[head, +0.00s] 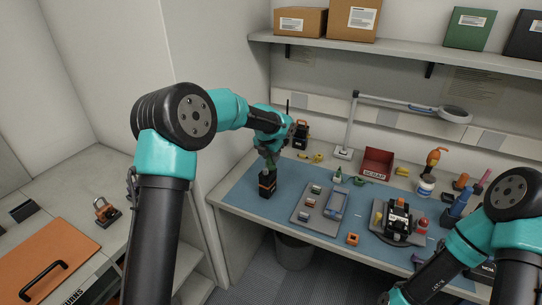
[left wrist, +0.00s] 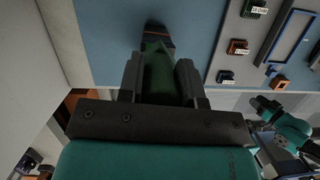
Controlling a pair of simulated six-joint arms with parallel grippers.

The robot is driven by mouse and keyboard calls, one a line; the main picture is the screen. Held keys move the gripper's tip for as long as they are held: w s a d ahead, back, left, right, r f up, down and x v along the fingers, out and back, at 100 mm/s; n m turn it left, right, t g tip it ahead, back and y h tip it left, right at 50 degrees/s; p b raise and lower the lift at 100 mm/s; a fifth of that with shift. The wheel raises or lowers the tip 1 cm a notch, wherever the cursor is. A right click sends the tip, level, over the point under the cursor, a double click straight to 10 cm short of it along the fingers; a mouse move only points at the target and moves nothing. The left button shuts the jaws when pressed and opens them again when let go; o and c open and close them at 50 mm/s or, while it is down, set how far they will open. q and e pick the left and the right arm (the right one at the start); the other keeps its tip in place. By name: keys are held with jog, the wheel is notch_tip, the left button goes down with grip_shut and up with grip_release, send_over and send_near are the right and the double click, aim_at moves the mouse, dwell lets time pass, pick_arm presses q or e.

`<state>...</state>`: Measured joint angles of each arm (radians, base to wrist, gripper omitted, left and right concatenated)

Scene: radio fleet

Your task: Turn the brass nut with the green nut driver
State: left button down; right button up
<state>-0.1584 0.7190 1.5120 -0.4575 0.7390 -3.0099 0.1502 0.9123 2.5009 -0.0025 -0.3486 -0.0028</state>
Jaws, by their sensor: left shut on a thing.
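My left gripper (head: 268,160) is shut on a green handle, which looks like the green nut driver (left wrist: 158,75). In the left wrist view the green handle sits between the two dark fingers. A dark block with an orange band (head: 267,184) is directly below the gripper in the head view. Whether the driver's lower end is inside that block is hidden. I cannot make out the brass nut. A black device (head: 398,217) stands on a grey base at the right of the blue mat. My right arm enters at the lower right; its gripper is out of view.
A grey tray (head: 301,222) with small parts lies mid-mat, and a small orange block (head: 352,239) is near the front edge. A red scrap bin (head: 377,162) and a magnifier lamp (head: 349,125) stand behind. Bottles and tools crowd the right side.

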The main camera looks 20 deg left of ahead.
pick_arm(q)
jog(key=shift+r, duration=0.15)
jog(key=shift+r+n, duration=0.6)
jog(key=shift+n+y, duration=0.3)
jog(key=shift+n, duration=0.1)
jog(key=n, duration=0.3)
jog(key=shift+r+y, duration=0.3)
jog(key=shift+y, duration=0.1)
jog(key=n, duration=0.2)
jog(key=r+n+y, duration=0.1)
jog(key=n, duration=0.3)
jog(key=r+n+g, duration=0.1)
jog(key=n, duration=0.1)
jog(key=shift+a+n+y, duration=0.1)
jog(key=shift+n+y, duration=0.2)
jog(key=shift+y, duration=0.1)
jog(key=n, duration=0.2)
jog(key=r+n+g, duration=0.1)
jog(key=n, duration=0.2)
jog(key=shift+s+a+r+n+y, duration=0.15)
jog(key=shift+r+n+y, duration=0.25)
jog(key=shift+f, duration=0.2)
jog(key=shift+f, duration=2)
